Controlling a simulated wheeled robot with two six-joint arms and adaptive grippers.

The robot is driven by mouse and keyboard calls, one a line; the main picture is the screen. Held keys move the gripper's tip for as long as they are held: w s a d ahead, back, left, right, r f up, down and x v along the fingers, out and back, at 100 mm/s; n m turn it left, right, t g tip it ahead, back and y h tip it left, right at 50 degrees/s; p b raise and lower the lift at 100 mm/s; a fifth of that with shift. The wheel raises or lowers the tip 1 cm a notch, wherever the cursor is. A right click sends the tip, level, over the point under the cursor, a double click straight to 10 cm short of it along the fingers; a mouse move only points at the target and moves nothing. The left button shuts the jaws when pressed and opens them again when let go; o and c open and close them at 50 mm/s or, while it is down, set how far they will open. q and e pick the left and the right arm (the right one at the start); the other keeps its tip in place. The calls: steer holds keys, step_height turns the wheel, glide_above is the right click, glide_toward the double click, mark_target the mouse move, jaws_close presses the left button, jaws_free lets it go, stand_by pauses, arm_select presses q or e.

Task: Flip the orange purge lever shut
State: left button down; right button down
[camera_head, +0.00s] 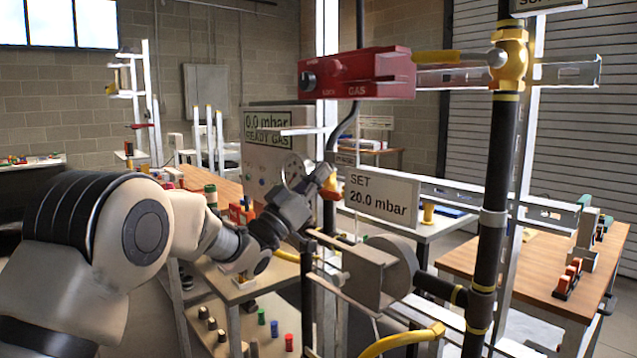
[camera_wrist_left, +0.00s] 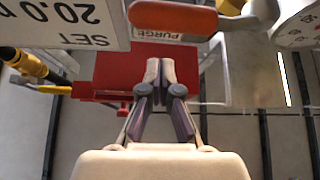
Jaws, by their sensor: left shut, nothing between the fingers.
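The orange purge lever (camera_wrist_left: 172,17) lies across the top of the left wrist view, beside a tag reading PURGE (camera_wrist_left: 157,36). In the head view a small orange part of it (camera_head: 330,187) shows at the end of my left arm, left of the SET 20.0 mbar sign (camera_head: 380,196). My left gripper (camera_wrist_left: 158,72) is shut and empty. Its fingertips sit below the lever in the wrist picture, apart from it there. In the head view the left gripper (camera_head: 318,180) is close to the lever, and contact cannot be told. My right gripper is not in view.
A red gas box (camera_head: 362,74) hangs above my left gripper. A yellow-handled valve (camera_head: 508,55) and black pipe (camera_head: 497,190) stand to the right. A round gauge (camera_wrist_left: 297,22) is near the lever.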

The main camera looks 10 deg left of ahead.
arm_select(q)
steer(key=b+v, duration=0.1)
steer(key=v, duration=0.9)
steer(key=shift+a, duration=0.3)
steer(key=shift+w, duration=0.1)
